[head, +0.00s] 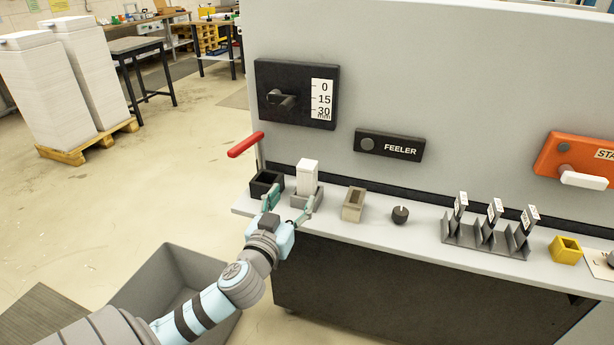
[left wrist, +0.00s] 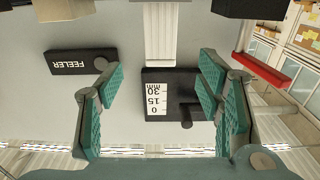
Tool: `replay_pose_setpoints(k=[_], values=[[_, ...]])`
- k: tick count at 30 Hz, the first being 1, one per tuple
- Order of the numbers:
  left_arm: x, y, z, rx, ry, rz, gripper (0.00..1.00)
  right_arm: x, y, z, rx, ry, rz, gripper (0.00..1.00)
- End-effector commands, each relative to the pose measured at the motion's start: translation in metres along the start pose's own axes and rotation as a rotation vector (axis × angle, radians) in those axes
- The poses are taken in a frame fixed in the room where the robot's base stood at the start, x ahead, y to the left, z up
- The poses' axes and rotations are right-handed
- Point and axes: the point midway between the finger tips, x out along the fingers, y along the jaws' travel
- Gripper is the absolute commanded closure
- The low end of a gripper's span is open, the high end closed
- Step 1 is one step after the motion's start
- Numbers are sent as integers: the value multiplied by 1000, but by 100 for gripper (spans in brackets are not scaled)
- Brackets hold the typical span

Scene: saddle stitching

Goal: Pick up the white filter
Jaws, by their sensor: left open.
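The white filter (head: 308,176) is a white upright block standing in a grey holder (head: 298,197) on the machine's shelf. In the left wrist view, which is upside down, the filter (left wrist: 161,35) is a pale ribbed column at top centre, in line with the gap between the fingers. My left gripper (head: 289,204) is open in front of the filter, its teal fingers spread to either side. In the left wrist view the gap between the fingers (left wrist: 162,80) is empty. I cannot tell whether a finger touches the holder. My right gripper is not in view.
A black holder (head: 264,184) and red lever (head: 246,145) are left of the filter. A beige holder (head: 353,204), dark knob (head: 400,214), grey rack (head: 484,238) and yellow holder (head: 565,250) stand to the right. The machine's panel rises behind; a grey bin (head: 168,265) is below.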

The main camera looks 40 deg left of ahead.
Motion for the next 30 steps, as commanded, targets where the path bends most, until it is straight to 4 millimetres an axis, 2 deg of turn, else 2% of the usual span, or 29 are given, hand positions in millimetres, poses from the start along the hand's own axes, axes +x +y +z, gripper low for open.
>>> replay_pose_setpoints(k=[1,4,11,15,18,23,25,30], values=[[14,0,0,-3,3,-3,40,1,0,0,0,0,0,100],[40,0,1,-4,1,-1,40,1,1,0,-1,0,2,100],[71,-1,3,-1,-2,0,40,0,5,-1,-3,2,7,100],[99,-2,5,-2,-2,0,40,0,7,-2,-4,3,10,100],[110,-1,5,0,-3,1,40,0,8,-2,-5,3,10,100],[111,-1,6,1,-3,2,40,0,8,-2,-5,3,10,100],[111,-1,6,1,-3,2,46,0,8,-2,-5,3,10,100],[111,-1,6,1,-3,2,74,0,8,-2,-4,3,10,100]])
